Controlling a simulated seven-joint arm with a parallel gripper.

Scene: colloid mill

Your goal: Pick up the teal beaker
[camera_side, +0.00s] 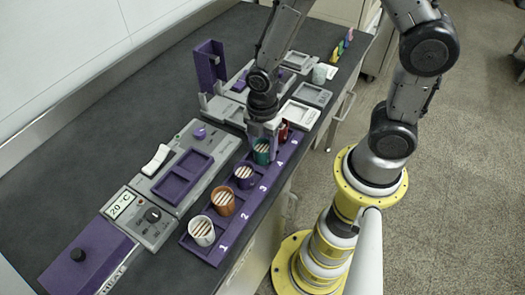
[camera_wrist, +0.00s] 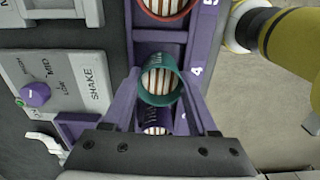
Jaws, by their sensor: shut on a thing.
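The teal beaker (camera_side: 261,151) stands in the numbered purple rack (camera_side: 222,240), by the mark 4, with white and brown striped contents. It also shows in the wrist view (camera_wrist: 160,86), between the fingers. My gripper (camera_side: 262,138) reaches down from above, shut on the teal beaker, with a finger on each side of it in the wrist view (camera_wrist: 162,98). The beaker's base is hidden, so I cannot tell whether it touches the rack floor.
A red beaker (camera_side: 283,131) stands beside it at slot 5. A purple beaker (camera_side: 244,177), an orange beaker (camera_side: 223,201) and a white beaker (camera_side: 201,231) fill the nearer slots. A machine with a SHAKE label (camera_wrist: 85,80) adjoins the rack. A tall purple bracket (camera_side: 209,69) stands behind.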

